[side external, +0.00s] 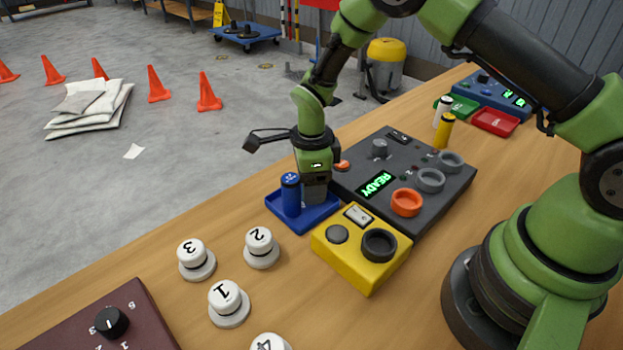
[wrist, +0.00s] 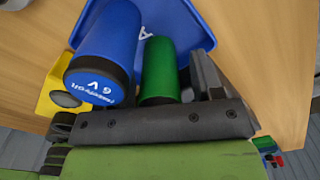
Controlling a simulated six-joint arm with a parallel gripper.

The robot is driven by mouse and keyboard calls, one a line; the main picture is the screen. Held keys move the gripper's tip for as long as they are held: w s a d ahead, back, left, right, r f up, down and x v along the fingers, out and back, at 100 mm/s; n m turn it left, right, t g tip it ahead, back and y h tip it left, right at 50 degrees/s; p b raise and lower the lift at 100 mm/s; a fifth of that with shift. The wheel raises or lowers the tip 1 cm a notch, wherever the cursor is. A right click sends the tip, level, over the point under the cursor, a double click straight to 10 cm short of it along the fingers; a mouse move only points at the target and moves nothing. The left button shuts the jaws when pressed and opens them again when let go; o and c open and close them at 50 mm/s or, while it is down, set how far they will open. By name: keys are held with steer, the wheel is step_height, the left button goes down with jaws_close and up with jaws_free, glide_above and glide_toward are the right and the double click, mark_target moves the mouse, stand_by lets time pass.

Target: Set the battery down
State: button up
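A blue battery (side external: 290,195) stands upright in the blue tray (side external: 325,218). In the wrist view the blue battery (wrist: 103,52) is large at left, with "6 V" on its end. A green battery (wrist: 160,68) is beside it, over the blue tray (wrist: 193,22). My gripper (side external: 315,190) points down, low over the tray, right of the blue battery. In the wrist view one finger is close along the green battery's right side. The other finger is hidden, so its grip is unclear. The green battery is hidden in the side view.
A yellow box (side external: 360,248) and a dark console (side external: 400,180) reading "READY" stand close right of the tray. White numbered knobs (side external: 262,247) stand in front. White and yellow cylinders (side external: 444,130) stand behind the console. Bare wood lies between the knobs and the yellow box.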

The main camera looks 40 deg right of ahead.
step_height(320, 180, up, 11)
steer(key=shift+r, duration=0.2)
steer(key=shift+s+r, duration=0.1)
steer(key=shift+r, duration=0.75)
steer(key=s+r+n+t, duration=0.2)
steer(key=s+r+n, duration=0.25)
steer(key=r, duration=0.35)
steer(key=s+d+r+n+t+y, duration=0.1)
steer(key=s+r+n+t, duration=0.1)
steer(key=s+n, duration=0.6)
steer(key=s+d+r+n+t+y, duration=0.1)
steer(key=s+r+n+t, duration=0.2)
steer(key=s+r+n, duration=0.2)
steer(key=shift+s+r+n, duration=0.2)
steer(key=shift+s+n, duration=1.45)
steer(key=shift+s, duration=0.1)
